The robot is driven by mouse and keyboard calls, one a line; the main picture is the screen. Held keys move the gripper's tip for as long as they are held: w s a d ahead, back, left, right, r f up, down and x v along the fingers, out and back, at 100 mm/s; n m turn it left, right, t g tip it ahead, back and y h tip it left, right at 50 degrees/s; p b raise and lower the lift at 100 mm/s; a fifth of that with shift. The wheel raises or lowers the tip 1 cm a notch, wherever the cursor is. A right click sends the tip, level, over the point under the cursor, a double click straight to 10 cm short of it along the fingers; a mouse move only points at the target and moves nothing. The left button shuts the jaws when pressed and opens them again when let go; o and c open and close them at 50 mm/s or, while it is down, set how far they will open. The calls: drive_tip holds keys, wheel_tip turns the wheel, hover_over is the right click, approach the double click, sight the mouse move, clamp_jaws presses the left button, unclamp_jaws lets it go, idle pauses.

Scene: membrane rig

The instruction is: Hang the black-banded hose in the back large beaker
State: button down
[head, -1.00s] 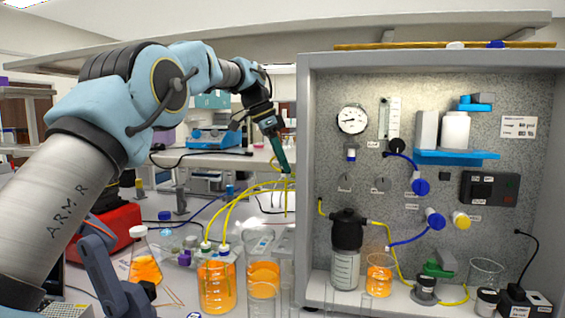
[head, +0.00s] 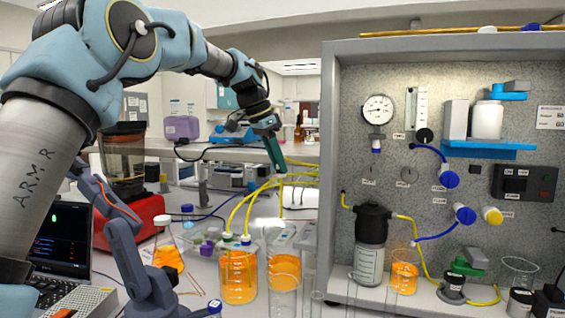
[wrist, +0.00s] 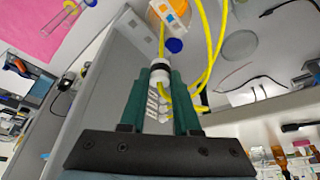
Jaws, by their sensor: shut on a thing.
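My gripper (head: 275,158) is raised above the bench beakers, left of the membrane rig. In the wrist view its two green fingers (wrist: 160,85) are shut on the white, black-banded end of a yellow hose (wrist: 159,72). In the head view a yellow hose (head: 281,200) hangs down below the gripper. One large beaker (head: 238,285) holds orange liquid, with two yellow hoses entering its top. Another beaker of orange liquid (head: 284,262) stands to its right, partly hidden by clear glassware. I cannot tell for certain which is the back large beaker.
The grey rig cabinet (head: 331,120) stands close on the right. Clear glassware (head: 284,300) stands in front of the beakers. A flask of orange liquid (head: 168,258), a red device (head: 125,215) and a laptop (head: 60,270) lie left.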

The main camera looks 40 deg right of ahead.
drive_tip(key=shift+f+b, duration=2.3)
drive_tip(key=shift+f, duration=0.25)
